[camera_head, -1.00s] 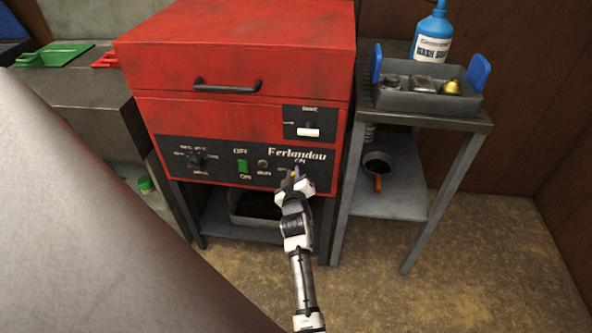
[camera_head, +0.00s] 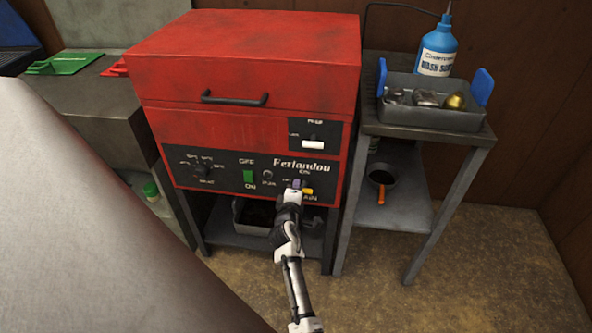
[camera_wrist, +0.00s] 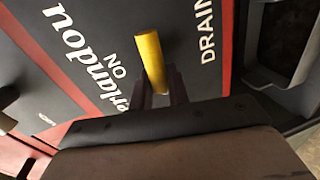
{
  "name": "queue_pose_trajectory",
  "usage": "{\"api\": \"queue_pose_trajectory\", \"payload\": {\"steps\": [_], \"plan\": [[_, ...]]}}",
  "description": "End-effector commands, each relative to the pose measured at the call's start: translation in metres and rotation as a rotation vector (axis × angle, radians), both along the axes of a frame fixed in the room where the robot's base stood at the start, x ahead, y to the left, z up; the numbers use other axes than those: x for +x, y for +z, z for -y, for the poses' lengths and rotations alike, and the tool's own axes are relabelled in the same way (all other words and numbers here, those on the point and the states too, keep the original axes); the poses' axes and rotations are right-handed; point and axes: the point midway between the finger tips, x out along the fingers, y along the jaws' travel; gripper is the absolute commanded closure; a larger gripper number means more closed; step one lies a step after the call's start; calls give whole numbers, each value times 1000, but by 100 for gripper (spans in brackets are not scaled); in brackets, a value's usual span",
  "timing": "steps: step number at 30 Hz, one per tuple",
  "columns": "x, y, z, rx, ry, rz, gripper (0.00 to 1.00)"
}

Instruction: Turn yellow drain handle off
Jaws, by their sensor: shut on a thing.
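The yellow drain handle (camera_head: 307,191) is on the black front panel of the red machine, beside the white DRAIN lettering. In the head view it sticks out to the right of my gripper (camera_head: 296,187), roughly level. In the wrist view the yellow handle (camera_wrist: 151,60) stands between the two dark fingers of my gripper (camera_wrist: 163,84), which are shut on it. The ON lettering (camera_wrist: 116,67) shows beside it in the wrist view. My gripper hides part of the handle, its pivot and some lettering.
The red machine (camera_head: 240,70) has a green switch (camera_head: 248,177), a knob (camera_head: 204,163) and a lid bar (camera_head: 234,98). A side table (camera_head: 440,133) at right holds a grey tray (camera_head: 430,117) and a blue bottle (camera_head: 438,45). A tray (camera_head: 248,228) sits underneath.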

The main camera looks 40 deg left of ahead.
Motion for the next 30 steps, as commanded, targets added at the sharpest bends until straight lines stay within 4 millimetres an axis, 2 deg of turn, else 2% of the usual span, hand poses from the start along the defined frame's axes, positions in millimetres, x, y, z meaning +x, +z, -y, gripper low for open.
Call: {"api": "queue_pose_trajectory", "payload": {"steps": [9, 23, 24, 28, 30], "plan": [[0, -3, 0, -82, -1, 48, 100], [0, -4, 0, -93, -1, 54, 100], [0, -4, 0, -93, -1, 54, 80], [0, -3, 0, -92, -1, 54, 64], [0, -3, 0, -91, 0, 55, 64]]}}
